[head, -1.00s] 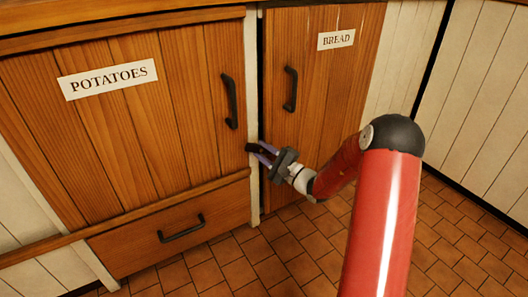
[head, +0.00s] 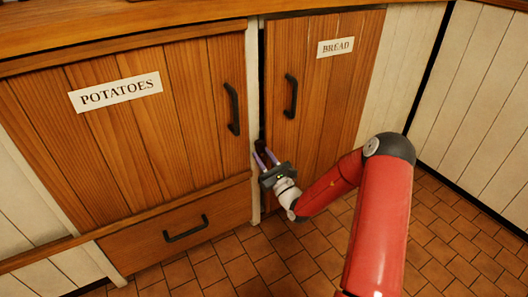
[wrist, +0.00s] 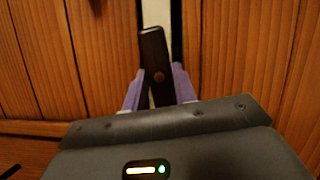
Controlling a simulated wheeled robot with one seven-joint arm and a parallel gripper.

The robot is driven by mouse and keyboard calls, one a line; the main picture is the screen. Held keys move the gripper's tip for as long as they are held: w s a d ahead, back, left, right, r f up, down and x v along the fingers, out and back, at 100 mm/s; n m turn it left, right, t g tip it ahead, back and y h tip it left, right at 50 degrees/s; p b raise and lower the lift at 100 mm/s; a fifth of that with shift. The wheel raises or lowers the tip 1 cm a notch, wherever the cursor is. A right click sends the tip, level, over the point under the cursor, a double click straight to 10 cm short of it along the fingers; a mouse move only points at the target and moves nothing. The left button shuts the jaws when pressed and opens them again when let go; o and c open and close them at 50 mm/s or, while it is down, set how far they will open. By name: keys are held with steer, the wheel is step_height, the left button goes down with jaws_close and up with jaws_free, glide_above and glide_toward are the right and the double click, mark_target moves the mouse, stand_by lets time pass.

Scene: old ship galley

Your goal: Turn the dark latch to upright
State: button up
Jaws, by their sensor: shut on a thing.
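The dark latch (wrist: 156,62) is a narrow dark bar with a round brown pivot, mounted on the pale post between the two cupboard doors. In the wrist view it stands nearly upright, its top tipped slightly left. My gripper (wrist: 160,88) is shut on it, with one purple finger on each side of its lower part. In the head view the latch (head: 261,145) is small and dark beside the lower left edge of the bread door, and my gripper (head: 265,158) reaches it from below. The latch's lower end is hidden behind my gripper's body.
The potatoes door (head: 150,150) is on the left and the bread door (head: 320,85) on the right, each with a dark vertical handle. A drawer (head: 180,235) lies below the potatoes door. The tiled floor (head: 440,230) is clear at the right.

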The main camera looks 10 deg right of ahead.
steer(key=shift+m+t+h+p, duration=0.3)
steer(key=shift+m+h+p, duration=0.4)
steer(key=shift+m, duration=0.6)
steer(key=shift+o, duration=0.2)
steer(key=shift+f, duration=0.1)
steer(key=o, duration=1)
steer(key=shift+c, duration=0.2)
steer(key=shift+d+m, duration=0.1)
steer(key=shift+m, duration=0.2)
